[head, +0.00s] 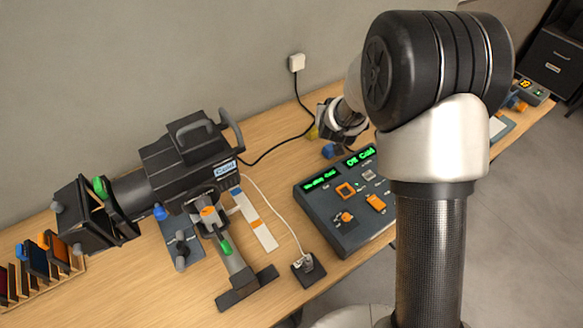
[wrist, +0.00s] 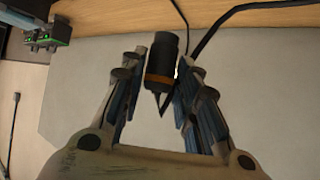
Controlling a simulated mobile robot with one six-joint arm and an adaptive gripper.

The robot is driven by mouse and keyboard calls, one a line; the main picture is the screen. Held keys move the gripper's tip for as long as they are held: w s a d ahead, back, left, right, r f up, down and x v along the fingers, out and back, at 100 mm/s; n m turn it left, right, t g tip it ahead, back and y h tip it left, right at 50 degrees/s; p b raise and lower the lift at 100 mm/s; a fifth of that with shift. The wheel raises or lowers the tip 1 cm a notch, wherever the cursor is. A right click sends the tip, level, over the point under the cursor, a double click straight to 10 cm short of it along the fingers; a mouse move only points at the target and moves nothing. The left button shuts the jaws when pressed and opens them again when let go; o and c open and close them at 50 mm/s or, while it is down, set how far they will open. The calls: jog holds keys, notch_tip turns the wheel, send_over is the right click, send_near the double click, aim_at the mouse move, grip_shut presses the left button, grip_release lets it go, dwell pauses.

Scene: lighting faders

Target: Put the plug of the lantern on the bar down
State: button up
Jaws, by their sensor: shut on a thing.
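My gripper (wrist: 160,85) is shut on a black cylindrical plug (wrist: 162,55) with an orange-brown band. The plug sits between the two fingers in the wrist view, and a black cable runs near it. In the head view my gripper (head: 340,122) is partly hidden behind my own arm, over the back of the table, and the plug cannot be made out there. The large black lantern (head: 185,160) with a green knob and a label stands on the left of the table. Its bar and the plug's full cable path are not clear.
A fader console (head: 345,200) with green displays stands mid-table. A small black socket box (head: 308,268) with a white lead lies near the front edge. A white wall plug (head: 297,62) feeds a black cable. A rack of coloured filters (head: 40,260) is at far left.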

jog(key=s+a+m+h+b, duration=0.1)
jog(key=s+a+m+h, duration=0.1)
jog(key=a, duration=0.9)
notch_tip(320, 180, down, 19)
jog(key=b, duration=0.8)
jog(key=shift+s+a+b, duration=0.1)
jog(key=shift+a+b, duration=0.05)
jog(key=shift+b, duration=0.15)
jog(key=shift+f, duration=0.15)
jog(key=shift+f, duration=0.25)
jog(key=o, duration=1.2)
jog(key=shift+c, duration=0.2)
